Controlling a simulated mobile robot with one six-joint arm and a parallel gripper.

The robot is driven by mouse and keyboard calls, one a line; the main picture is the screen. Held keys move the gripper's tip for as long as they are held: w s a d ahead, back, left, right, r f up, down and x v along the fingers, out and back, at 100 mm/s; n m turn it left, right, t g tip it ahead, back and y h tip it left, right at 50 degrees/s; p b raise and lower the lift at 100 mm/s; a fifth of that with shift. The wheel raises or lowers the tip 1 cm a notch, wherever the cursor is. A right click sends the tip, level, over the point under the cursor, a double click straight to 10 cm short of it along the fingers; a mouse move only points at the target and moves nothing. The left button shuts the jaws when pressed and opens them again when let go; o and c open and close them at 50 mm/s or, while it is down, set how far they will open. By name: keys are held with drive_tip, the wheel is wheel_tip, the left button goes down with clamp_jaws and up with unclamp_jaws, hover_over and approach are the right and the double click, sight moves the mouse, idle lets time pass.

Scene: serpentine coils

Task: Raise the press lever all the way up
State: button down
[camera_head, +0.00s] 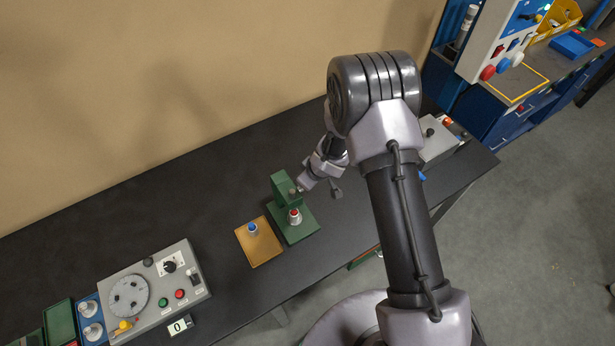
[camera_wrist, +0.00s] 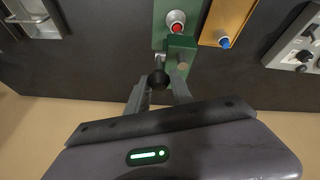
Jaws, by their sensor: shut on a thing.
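The green press (camera_head: 283,190) stands on the dark bench, with its column upright on a flat green base (camera_head: 305,232). In the wrist view the press head (camera_wrist: 182,48) is at the top middle. Its lever has a black ball knob (camera_wrist: 158,77) on a short light rod beside the head. My gripper (camera_wrist: 160,86) is shut on the lever at the knob, with one finger on each side. In the head view my gripper (camera_head: 306,182) is right of the column and the knob cannot be made out. How high the lever stands is hard to tell.
A red-topped part (camera_head: 294,215) stands on the press base. A blue-topped part (camera_head: 252,228) stands on a yellow tray (camera_head: 262,246) left of the press. A grey control box (camera_head: 155,290) with a dial is farther left. The bench between is clear.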

drive_tip(key=shift+w+a+r, duration=0.15)
drive_tip(key=shift+w+a, duration=0.05)
drive_tip(key=shift+w, duration=0.15)
drive_tip(key=c, duration=1.4)
unclamp_jaws()
drive_tip(key=shift+c, duration=0.2)
drive_tip(key=shift+o, duration=1.4)
drive_tip(key=shift+w, duration=0.1)
drive_tip(key=p+v, duration=0.5)
drive_tip(key=v, duration=1.2)
drive_tip(key=shift+s, duration=0.2)
drive_tip(key=shift+d, duration=0.15)
